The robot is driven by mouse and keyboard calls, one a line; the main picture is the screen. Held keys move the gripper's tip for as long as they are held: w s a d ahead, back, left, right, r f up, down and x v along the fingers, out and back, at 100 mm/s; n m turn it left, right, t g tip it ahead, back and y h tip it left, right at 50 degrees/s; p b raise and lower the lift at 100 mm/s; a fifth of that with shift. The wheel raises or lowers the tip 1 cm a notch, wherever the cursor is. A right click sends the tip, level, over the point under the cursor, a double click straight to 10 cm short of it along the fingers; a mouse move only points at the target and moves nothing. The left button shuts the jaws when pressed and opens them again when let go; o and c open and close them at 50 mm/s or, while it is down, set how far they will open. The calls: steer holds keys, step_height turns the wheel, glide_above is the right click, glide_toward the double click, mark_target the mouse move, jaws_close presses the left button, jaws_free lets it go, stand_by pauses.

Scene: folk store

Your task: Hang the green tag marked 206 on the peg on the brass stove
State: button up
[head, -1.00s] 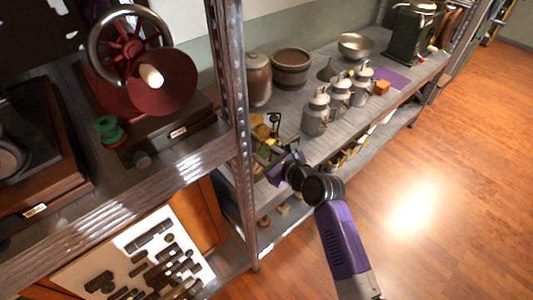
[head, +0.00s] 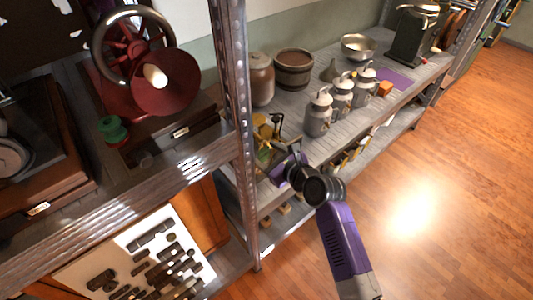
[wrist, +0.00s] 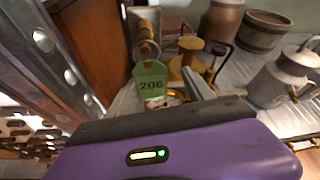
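The green tag marked 206 (wrist: 150,82) stands upright, number facing the camera, just beyond my gripper in the wrist view. A small green patch beside my gripper in the head view (head: 263,154) looks like the same tag. The brass stove (wrist: 188,62) is close behind and to the right of the tag; it also shows in the head view (head: 266,130). I cannot make out its peg clearly. My gripper (head: 279,167) is at the shelf's front edge by the stove. Its fingertips are mostly hidden, and I cannot tell whether they touch the tag.
A metal shelf post (head: 238,120) stands close left of my gripper. Several grey milk cans (head: 318,115) stand to the right on the same shelf. A brown jar (head: 261,80) and a wooden tub (head: 293,70) are behind. The floor at right is clear.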

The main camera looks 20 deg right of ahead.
steer(key=shift+s, duration=0.1)
steer(key=v, duration=0.7)
steer(key=shift+s, duration=0.25)
steer(key=shift+d+r, duration=0.1)
